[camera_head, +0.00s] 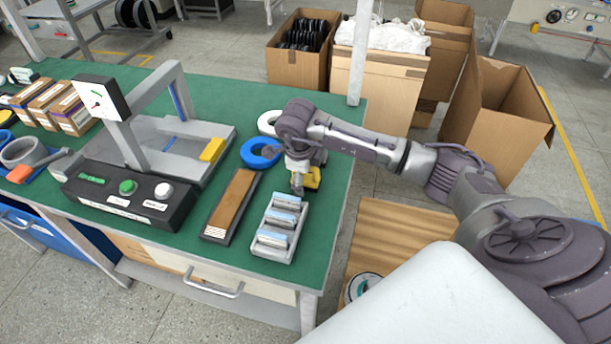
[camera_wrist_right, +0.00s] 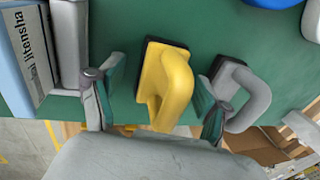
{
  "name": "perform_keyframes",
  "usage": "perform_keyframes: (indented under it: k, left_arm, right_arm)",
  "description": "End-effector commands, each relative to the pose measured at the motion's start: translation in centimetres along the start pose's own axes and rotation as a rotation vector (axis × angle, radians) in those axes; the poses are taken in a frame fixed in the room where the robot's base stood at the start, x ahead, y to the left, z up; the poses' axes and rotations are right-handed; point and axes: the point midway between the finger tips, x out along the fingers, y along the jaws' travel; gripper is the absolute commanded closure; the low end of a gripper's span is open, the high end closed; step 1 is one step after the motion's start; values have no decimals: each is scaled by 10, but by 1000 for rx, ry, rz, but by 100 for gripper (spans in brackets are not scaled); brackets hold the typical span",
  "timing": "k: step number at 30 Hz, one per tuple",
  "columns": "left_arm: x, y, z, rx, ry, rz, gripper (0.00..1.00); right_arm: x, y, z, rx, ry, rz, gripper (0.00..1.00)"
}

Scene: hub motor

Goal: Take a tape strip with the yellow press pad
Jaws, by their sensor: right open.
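The yellow press pad (camera_head: 313,178) stands on the green table beside the grey rack, partly hidden by my right gripper (camera_head: 298,181). In the right wrist view the pad (camera_wrist_right: 168,88) shows a curved yellow handle on a dark base. My right gripper (camera_wrist_right: 156,102) is open, with one finger on each side of the handle and visible gaps. A brown strip (camera_head: 233,200) lies on a dark board left of the rack; I cannot tell whether it is the tape. My left gripper is out of view.
A grey rack (camera_head: 290,255) holds several pale packs near the table's front edge. A grey handled piece (camera_wrist_right: 246,98) stands close beside the right finger. Blue (camera_head: 259,153) and white rings lie behind. A control box (camera_head: 125,195) stands left.

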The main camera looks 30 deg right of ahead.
Motion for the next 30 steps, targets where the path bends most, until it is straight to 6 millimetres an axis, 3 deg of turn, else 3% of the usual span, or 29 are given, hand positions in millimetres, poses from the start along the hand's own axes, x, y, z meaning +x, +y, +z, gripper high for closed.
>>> perform_keyframes:
  k: [3, 15, 24, 30]
  left_arm:
    - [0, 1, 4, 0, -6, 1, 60]
    - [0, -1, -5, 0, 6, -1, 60]
    - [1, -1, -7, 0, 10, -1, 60]
    - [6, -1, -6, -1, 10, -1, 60]
  right_arm:
    - [0, 0, 0, 0, 0, 0, 26]
    - [-1, 0, 0, 0, -1, 0, 91]
    - [-4, -1, 0, 0, -2, -1, 91]
    - [-22, -5, 1, -1, -5, -4, 91]
